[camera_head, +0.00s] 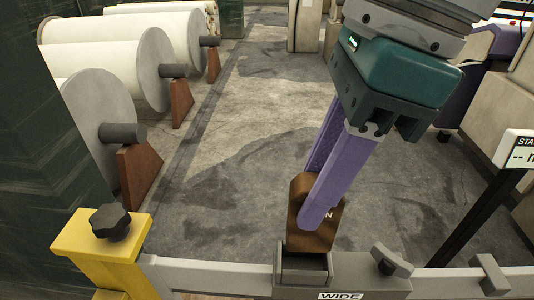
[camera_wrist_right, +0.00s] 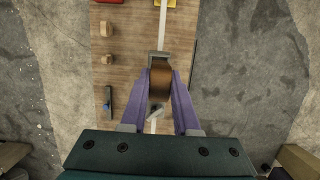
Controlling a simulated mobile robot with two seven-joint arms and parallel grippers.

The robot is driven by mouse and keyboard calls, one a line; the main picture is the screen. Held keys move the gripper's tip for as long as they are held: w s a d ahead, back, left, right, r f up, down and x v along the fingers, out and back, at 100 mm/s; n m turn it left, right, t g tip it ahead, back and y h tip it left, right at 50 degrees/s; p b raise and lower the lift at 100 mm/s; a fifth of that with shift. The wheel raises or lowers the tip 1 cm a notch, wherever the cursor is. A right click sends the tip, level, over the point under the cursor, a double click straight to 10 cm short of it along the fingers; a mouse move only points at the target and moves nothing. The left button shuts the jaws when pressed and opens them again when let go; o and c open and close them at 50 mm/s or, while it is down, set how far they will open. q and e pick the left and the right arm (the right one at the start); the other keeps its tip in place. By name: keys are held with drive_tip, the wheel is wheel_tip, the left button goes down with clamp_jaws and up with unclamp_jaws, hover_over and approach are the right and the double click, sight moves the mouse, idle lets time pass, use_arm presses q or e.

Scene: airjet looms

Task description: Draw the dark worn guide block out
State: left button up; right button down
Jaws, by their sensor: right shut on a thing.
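My right gripper (camera_head: 315,205) comes down from the upper right with its purple fingers shut on a dark brown guide block (camera_head: 308,241). The fingers cover part of the block's face, and a letter shows beside them. The block is upright, just above the grey holder (camera_head: 303,284) on the rail. The holder's dark slot shows under the block; I cannot tell whether the block's lower end is fully clear of it. In the right wrist view the block (camera_wrist_right: 160,86) sits between the two fingers, with the holder (camera_wrist_right: 158,59) just beyond. My left gripper is not in view.
A yellow post with a black knob (camera_head: 110,222) stands left. A wooden board (camera_wrist_right: 120,60) with several small pieces lies below. White rolls (camera_head: 100,72) line the left.

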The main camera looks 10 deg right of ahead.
drive_tip(key=shift+a+p+v, duration=0.25)
drive_tip(key=shift+p+v, duration=0.3)
drive_tip(key=shift+v, duration=0.55)
drive_tip(key=shift+a+p+v, duration=0.25)
drive_tip(key=shift+p+v, duration=0.3)
drive_tip(key=shift+v, duration=0.55)
drive_tip(key=shift+w+r, duration=0.1)
drive_tip(key=shift+w, duration=0.05)
